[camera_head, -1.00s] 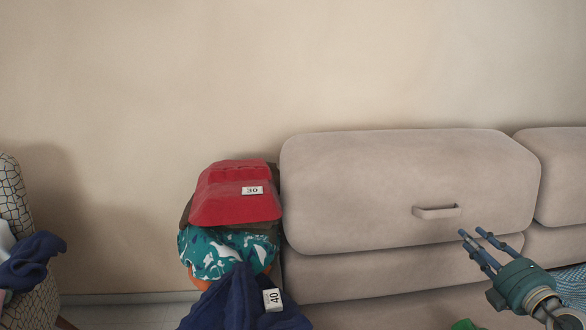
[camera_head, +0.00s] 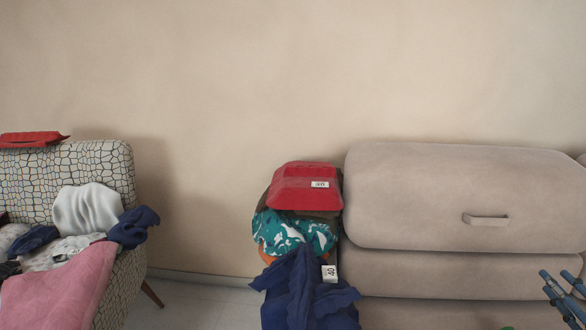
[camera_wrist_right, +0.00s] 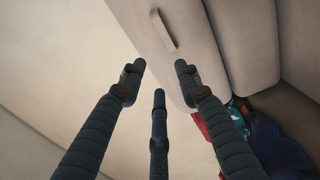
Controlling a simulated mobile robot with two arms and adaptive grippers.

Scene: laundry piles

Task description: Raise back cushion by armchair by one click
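The back cushion (camera_head: 440,200) nearest the armchair is a beige block against the wall, with a small handle strap (camera_head: 486,219) on its front. The patterned armchair (camera_head: 122,175) stands at the left with clothes on it. My right gripper (camera_head: 562,284) is at the lower right edge of the head view, below and right of the strap and apart from it. In the right wrist view its fingers (camera_wrist_right: 160,75) are spread and empty, with the cushion and strap (camera_wrist_right: 163,30) beyond them. My left gripper is not in view.
A pile with a red garment tagged 30 (camera_head: 300,190), a teal patterned cloth (camera_head: 285,232) and a navy garment tagged 40 (camera_head: 300,290) stands between armchair and sofa, close to the cushion's left end. Bare floor (camera_head: 190,300) shows beside the armchair.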

